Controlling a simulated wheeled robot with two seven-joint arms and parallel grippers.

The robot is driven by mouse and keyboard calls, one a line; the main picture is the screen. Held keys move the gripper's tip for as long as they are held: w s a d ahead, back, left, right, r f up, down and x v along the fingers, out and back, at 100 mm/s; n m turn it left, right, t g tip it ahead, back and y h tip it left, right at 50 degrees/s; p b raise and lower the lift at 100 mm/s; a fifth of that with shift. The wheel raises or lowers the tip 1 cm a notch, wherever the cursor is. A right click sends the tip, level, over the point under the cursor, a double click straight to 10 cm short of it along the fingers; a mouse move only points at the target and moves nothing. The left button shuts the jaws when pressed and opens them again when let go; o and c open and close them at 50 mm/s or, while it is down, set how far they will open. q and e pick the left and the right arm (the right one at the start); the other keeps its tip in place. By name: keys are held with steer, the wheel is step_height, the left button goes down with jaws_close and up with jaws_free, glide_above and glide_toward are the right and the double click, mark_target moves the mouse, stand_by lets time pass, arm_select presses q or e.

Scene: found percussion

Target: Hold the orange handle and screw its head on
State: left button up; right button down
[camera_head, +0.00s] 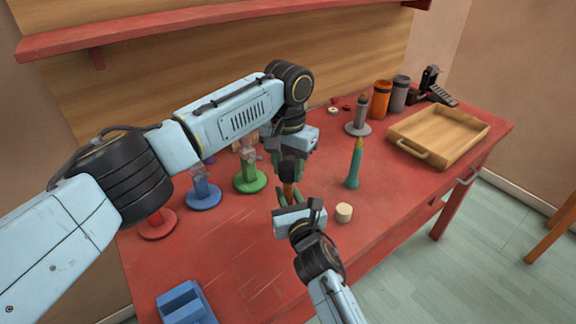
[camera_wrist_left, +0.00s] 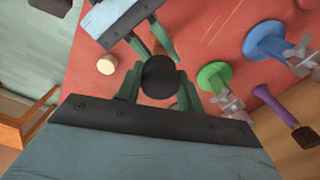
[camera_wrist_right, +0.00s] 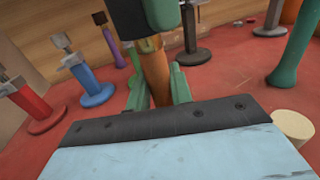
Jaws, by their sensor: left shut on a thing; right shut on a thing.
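The orange handle (camera_head: 288,190) stands roughly upright above the table, mostly hidden by my grippers; it shows more fully in the right wrist view (camera_wrist_right: 156,75). My right gripper (camera_wrist_right: 155,88) is shut on it from the front. My left gripper (camera_head: 288,166) comes down from above, shut on a dark round head (camera_wrist_left: 160,77). The head (camera_wrist_right: 128,20) sits directly above the handle's top, in line with it. They appear to meet, but I cannot tell whether the threads are engaged.
A pale cylinder (camera_head: 344,212) and an upright teal handle (camera_head: 354,168) are close on the right. Red (camera_head: 157,226), blue (camera_head: 203,195) and green (camera_head: 250,180) stands are left and behind. A wooden tray (camera_head: 472,140) is far right.

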arm_select(q)
steer(key=shift+c, duration=0.4)
steer(key=o, duration=1.1)
steer(key=shift+o, duration=0.2)
step_height(320, 180, up, 12)
arm_select(e)
steer(key=c, duration=1.2)
jaws_free()
steer(key=shift+o, duration=0.2)
